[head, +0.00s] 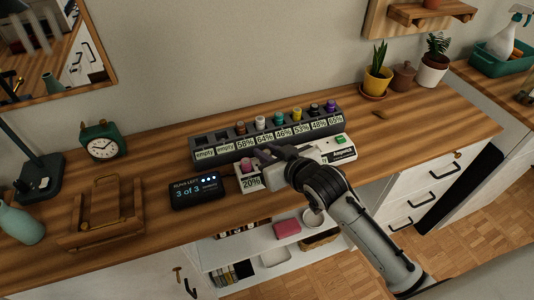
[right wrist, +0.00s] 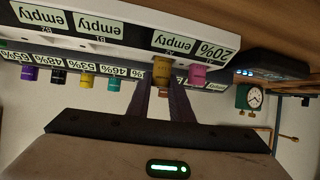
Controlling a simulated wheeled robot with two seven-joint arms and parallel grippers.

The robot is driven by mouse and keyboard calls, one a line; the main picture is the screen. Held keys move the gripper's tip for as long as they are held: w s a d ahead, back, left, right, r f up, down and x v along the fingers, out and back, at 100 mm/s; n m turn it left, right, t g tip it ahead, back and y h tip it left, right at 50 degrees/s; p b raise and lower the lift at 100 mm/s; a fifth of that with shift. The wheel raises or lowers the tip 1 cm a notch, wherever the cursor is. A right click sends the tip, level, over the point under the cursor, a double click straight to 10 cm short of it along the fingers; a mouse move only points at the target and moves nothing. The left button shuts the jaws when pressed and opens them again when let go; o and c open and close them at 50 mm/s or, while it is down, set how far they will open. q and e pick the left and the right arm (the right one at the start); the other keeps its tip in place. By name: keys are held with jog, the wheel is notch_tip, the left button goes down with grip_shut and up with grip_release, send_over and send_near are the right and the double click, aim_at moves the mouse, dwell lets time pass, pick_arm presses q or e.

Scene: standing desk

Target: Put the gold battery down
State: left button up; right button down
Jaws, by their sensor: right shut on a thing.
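My right gripper (head: 268,156) reaches over the small front holder (head: 342,158) on the desk. In the right wrist view the gold battery (right wrist: 161,70) is between its closed fingers (right wrist: 163,92). The gold battery lines up with a front holder place labelled "empty" (right wrist: 172,42), beside the pink battery (right wrist: 197,74) at the "20%" label. I cannot tell whether it touches the holder. In the head view my gripper hides the gold battery; the pink battery (head: 247,165) shows left of the gripper. My left gripper is not in view.
The long grey rack (head: 212,152) behind holds several coloured batteries; its two left places read "empty". A dark display (head: 197,191) reading "3 of 3" stands left of the holder. A green clock (head: 102,141) and wooden stand (head: 98,215) are further left.

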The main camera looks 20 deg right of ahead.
jog(key=shift+f, duration=0.35)
jog(key=shift+f, duration=0.15)
jog(key=c, duration=1.6)
grip_release()
jog(key=shift+s+r, duration=0.2)
jog(key=shift+r, duration=0.05)
jog(key=v, duration=1.1)
jog(key=shift+s+r, duration=0.1)
jog(key=shift+s, duration=0.1)
